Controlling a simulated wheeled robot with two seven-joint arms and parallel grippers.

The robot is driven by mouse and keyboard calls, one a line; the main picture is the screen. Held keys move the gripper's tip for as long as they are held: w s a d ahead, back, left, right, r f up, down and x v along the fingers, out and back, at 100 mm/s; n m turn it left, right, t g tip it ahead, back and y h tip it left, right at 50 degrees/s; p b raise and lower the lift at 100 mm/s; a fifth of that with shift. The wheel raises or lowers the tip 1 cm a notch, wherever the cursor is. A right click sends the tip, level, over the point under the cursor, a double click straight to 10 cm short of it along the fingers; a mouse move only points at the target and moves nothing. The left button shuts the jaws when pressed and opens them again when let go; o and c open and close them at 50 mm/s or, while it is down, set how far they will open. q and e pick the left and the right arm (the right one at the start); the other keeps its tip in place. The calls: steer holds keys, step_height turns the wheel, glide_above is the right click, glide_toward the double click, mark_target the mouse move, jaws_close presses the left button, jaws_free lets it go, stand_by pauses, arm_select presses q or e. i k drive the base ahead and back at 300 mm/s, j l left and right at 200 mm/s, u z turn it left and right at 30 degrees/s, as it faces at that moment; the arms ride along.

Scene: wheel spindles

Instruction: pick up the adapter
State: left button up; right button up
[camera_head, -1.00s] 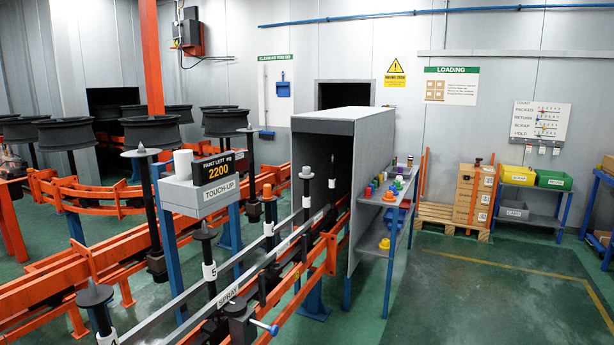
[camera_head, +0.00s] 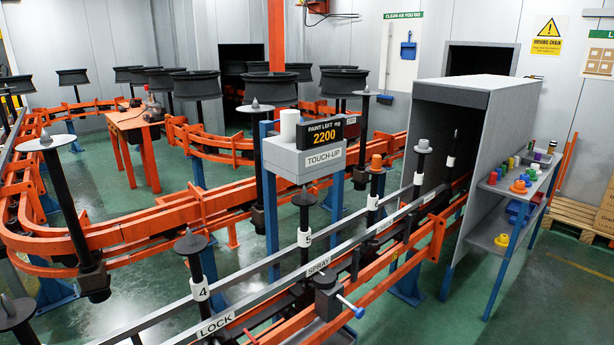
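Neither of my grippers is in view. Which part is the adapter I cannot tell for sure. An orange cap-like piece (camera_head: 376,162) sits on top of one black spindle of the line, and a grey cap-like piece (camera_head: 423,146) tops the spindle to its right. More orange pieces (camera_head: 518,187) stand on the upper shelf of the rack beside the grey booth. A yellow-orange flanged piece (camera_head: 502,240) lies on the rack's lower shelf. Spindles marked 4 (camera_head: 200,290) and 5 (camera_head: 304,237) carry dark discs with pointed tips.
The grey booth (camera_head: 490,83) straddles the line. The touch-up stand (camera_head: 305,170) with its 2200 sign, the orange rails (camera_head: 150,225) and black wheels on spindles (camera_head: 195,85) fill the left and middle. Green floor (camera_head: 560,300) is clear at the lower right.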

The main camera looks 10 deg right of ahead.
mark_target(423, 148)
steer(key=i+l, duration=0.25)
steer(key=i+l+u, duration=0.1)
steer(key=l, duration=0.35)
steer(key=i+l, duration=0.55)
steer(key=l, duration=0.2)
steer(key=i+l+u, duration=0.1)
steer(key=i+l, duration=0.15)
steer(key=l, duration=0.1)
